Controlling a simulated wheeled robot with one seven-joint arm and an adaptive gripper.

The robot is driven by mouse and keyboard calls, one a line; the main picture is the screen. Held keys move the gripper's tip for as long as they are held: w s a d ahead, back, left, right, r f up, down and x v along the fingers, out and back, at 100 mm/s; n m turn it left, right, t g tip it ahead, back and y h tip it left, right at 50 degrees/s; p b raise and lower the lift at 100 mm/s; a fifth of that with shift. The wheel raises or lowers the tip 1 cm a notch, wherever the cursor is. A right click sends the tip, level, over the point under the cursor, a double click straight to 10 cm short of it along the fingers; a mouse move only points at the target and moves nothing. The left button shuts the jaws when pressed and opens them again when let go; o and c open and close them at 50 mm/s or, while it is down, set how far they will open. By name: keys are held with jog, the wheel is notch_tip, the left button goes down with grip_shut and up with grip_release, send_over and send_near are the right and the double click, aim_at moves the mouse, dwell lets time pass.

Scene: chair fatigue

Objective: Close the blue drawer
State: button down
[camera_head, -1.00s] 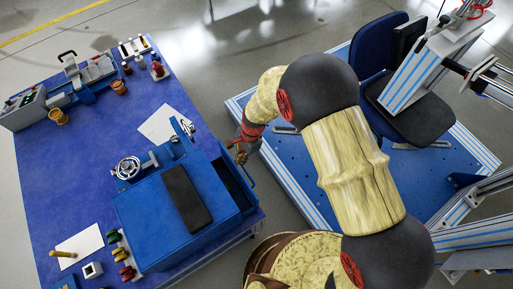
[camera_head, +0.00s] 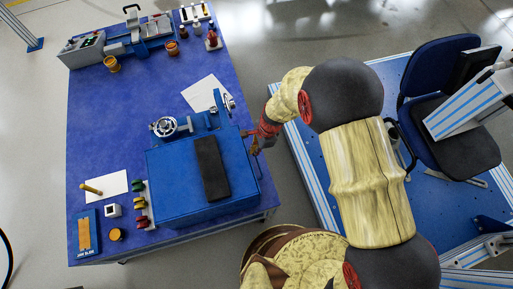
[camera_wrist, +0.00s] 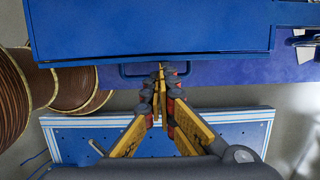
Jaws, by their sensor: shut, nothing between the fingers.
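The blue drawer (camera_head: 254,172) is on the right side of a blue cabinet on the table. No wide gap shows between drawer and cabinet; it looks shut or almost shut. In the wrist view, the drawer's front edge (camera_wrist: 225,53) runs across the picture with a U-shaped handle (camera_wrist: 128,73) below it. My gripper (camera_wrist: 161,70) is shut and empty, its fingertips at the handle's middle, touching or very close. In the head view my gripper (camera_head: 254,142) is at the drawer front, partly hidden by my arm.
A black pad (camera_head: 211,168) lies on the cabinet (camera_head: 175,185). The blue table (camera_head: 115,130) also holds a handwheel (camera_head: 170,127), papers, small pots and a machine. A blue chair (camera_head: 455,110) stands on a platform to the right. Bare floor lies between table and platform.

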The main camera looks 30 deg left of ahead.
jog(key=w+d+r+p, duration=0.3)
jog(key=w+d+r, duration=0.1)
jog(key=r, duration=0.5)
jog(key=shift+w+r, duration=0.35)
jog(key=shift+w, duration=0.1)
jog(key=shift+n, duration=0.3)
